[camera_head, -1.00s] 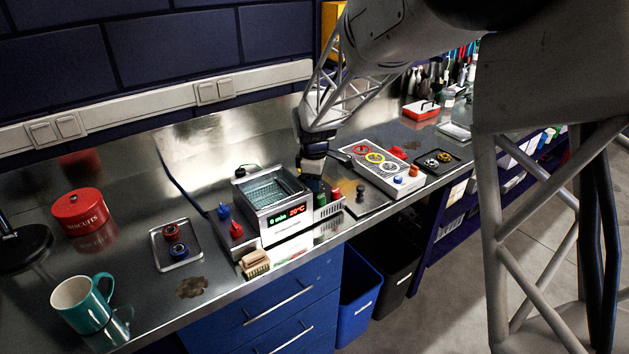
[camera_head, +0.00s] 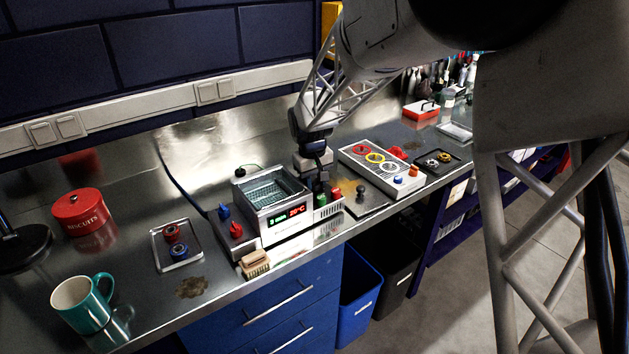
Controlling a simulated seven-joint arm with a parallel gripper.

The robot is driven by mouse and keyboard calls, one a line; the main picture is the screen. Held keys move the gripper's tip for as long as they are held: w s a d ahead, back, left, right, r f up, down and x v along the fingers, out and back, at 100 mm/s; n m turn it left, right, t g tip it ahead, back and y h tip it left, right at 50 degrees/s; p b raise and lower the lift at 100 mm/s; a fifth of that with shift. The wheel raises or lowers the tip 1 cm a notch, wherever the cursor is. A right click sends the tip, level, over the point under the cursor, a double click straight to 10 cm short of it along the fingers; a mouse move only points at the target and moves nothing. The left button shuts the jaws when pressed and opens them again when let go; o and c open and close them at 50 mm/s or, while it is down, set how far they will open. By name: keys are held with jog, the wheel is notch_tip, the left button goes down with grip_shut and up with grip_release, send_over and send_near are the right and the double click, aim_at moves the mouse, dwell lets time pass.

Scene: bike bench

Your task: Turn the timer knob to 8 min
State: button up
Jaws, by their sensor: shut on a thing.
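The metal bath unit (camera_head: 248,193) stands on the bench with a red-lit display (camera_head: 286,216) on its front. The display shows a small, blurred minutes digit, not clearly readable, beside 20°C. A control box with a green knob (camera_head: 322,199) and a red knob (camera_head: 336,193) sits at the unit's right side. My gripper (camera_head: 319,186) is lowered over the back of this box, pointing down. It is shut on what appears to be the timer knob, which the fingers hide.
A second box with a blue knob (camera_head: 224,212) and a red knob (camera_head: 236,229) is on the unit's left. A grey panel with coloured rings (camera_head: 381,161) stands close to the right of my gripper. A wooden-handled brush (camera_head: 255,263) lies in front.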

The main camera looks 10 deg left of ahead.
jog(key=m, duration=1.2)
jog(key=shift+g, duration=0.4)
jog(key=o, duration=0.6)
jog(key=shift+w+a+r, duration=0.1)
jog(key=shift+a+r, duration=0.05)
jog(key=shift+r, duration=1.8)
jog(key=shift+w+a+r, duration=0.1)
jog(key=shift+r, duration=1.8)
